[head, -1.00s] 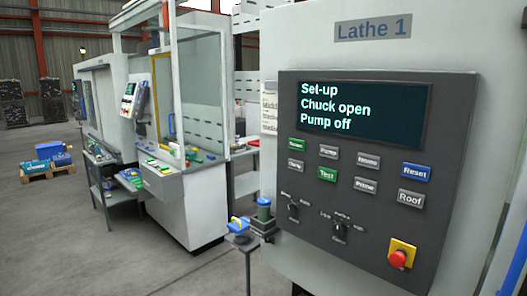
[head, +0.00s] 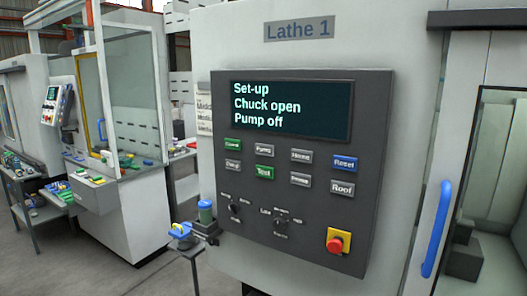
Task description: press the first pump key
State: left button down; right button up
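The control panel (head: 378,115) of Lathe 1 faces me in the middle of the head view. Its screen (head: 290,108) reads "Set-up, Chuck open, Pump off". A small grey key that appears to read "Pump" (head: 264,150) is in the upper key row, between a green key (head: 232,145) and the "Home" key (head: 301,156). Below it is the green "Test" key (head: 264,173). Neither of my grippers is in view.
A red emergency stop (head: 337,242) on a yellow base and rotary switches sit low on the panel. A blue door handle (head: 436,229) stands at right. A small stand with a blue-topped item (head: 181,230) is at lower left. Other machines stand farther left.

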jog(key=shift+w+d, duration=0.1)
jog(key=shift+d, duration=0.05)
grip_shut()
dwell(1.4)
